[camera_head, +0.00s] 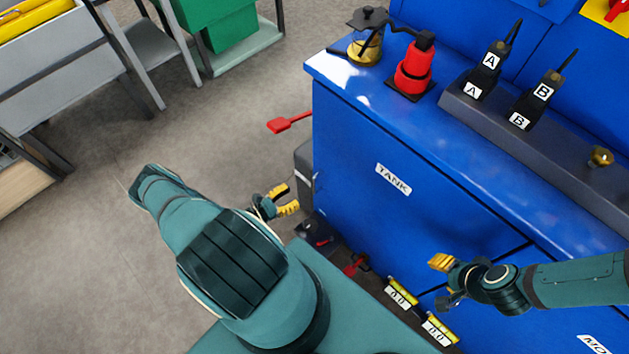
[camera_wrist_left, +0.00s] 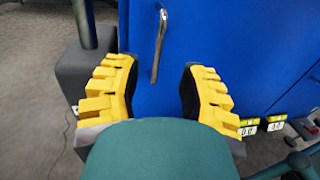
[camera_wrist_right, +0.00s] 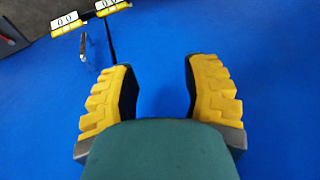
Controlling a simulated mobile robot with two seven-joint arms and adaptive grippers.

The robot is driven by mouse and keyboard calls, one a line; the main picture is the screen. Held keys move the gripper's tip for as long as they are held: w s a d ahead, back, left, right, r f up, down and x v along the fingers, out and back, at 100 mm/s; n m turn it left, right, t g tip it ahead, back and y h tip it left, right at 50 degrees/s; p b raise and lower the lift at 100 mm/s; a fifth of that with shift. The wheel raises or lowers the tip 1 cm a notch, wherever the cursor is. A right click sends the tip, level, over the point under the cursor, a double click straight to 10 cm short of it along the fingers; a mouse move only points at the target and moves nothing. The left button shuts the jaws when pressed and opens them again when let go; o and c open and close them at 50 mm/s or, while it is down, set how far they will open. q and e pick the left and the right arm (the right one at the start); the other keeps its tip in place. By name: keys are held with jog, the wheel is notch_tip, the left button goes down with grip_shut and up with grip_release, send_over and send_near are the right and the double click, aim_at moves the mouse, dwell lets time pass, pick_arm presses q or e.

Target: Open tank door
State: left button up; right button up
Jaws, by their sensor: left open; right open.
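The tank door (camera_head: 380,190) is the blue front panel of the cabinet labelled TANK (camera_head: 393,179), and it looks shut. In the left wrist view a grey vertical bar handle (camera_wrist_left: 159,46) stands on the blue door, just beyond and between my left fingertips. My left gripper (camera_head: 284,200) is open and empty, beside the cabinet's left end in the head view; its yellow fingers also show in the left wrist view (camera_wrist_left: 155,85). My right gripper (camera_head: 443,283) is open and empty in front of the blue cabinet face; it also shows in the right wrist view (camera_wrist_right: 160,85).
A red lever (camera_head: 288,122) sticks out left. Two 0.0 displays (camera_head: 399,294) sit low in front. Grey floor lies left.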

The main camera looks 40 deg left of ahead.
pick_arm(q)
send_over(314, 193)
jog(key=shift+w+a, duration=0.15)
jog(key=shift+w, duration=0.1)
grip_shut()
